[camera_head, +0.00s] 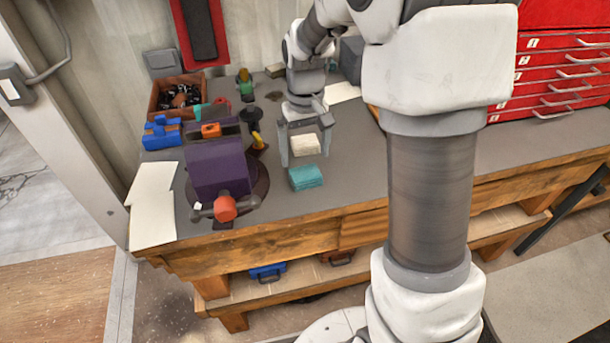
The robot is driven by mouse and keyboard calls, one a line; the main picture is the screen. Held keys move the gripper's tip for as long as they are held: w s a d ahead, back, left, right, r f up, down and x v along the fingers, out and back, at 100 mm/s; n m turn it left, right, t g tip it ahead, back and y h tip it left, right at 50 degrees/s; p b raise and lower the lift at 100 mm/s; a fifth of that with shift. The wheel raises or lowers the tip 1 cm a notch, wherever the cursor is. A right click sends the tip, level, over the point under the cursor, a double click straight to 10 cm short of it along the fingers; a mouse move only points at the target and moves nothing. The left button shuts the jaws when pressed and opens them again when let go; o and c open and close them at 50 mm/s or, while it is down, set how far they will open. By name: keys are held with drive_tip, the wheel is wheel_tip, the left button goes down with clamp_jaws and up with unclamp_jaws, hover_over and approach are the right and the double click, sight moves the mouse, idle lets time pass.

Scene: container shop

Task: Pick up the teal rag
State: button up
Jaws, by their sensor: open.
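The teal rag (306,178) is a small folded stack lying flat on the grey top of the workbench (350,190), near its front edge. My gripper (305,160) hangs pointing down above the bench, its two fingers spread apart and empty. In the picture it is just above and behind the teal rag; whether a finger touches anything, I cannot tell. A cream folded rag (305,145) shows between the fingers, behind the teal one. The teal rag is fully visible.
A purple vise (218,168) with an orange-ended handle stands left of the rags. Behind it are a blue object (162,133) and a wooden box of small parts (178,94). Red drawers (560,75) stand at the right. The bench right of the teal rag looks clear.

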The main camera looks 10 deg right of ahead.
sight(306, 172)
drive_tip(key=shift+w+d+f, duration=0.1)
drive_tip(key=shift+f, duration=1.7)
drive_tip(key=shift+w+f, duration=0.1)
drive_tip(key=shift+f, duration=1.65)
drive_tip(key=c, duration=1)
drive_tip(key=shift+c, duration=0.2)
drive_tip(key=shift+r, duration=0.1)
drive_tip(key=shift+r, duration=0.5)
wheel_tip(306, 172, up, 3)
drive_tip(key=s+d+r, duration=0.3)
drive_tip(key=s+r, duration=0.4)
drive_tip(key=s, duration=0.4)
drive_tip(key=shift+d, duration=0.4)
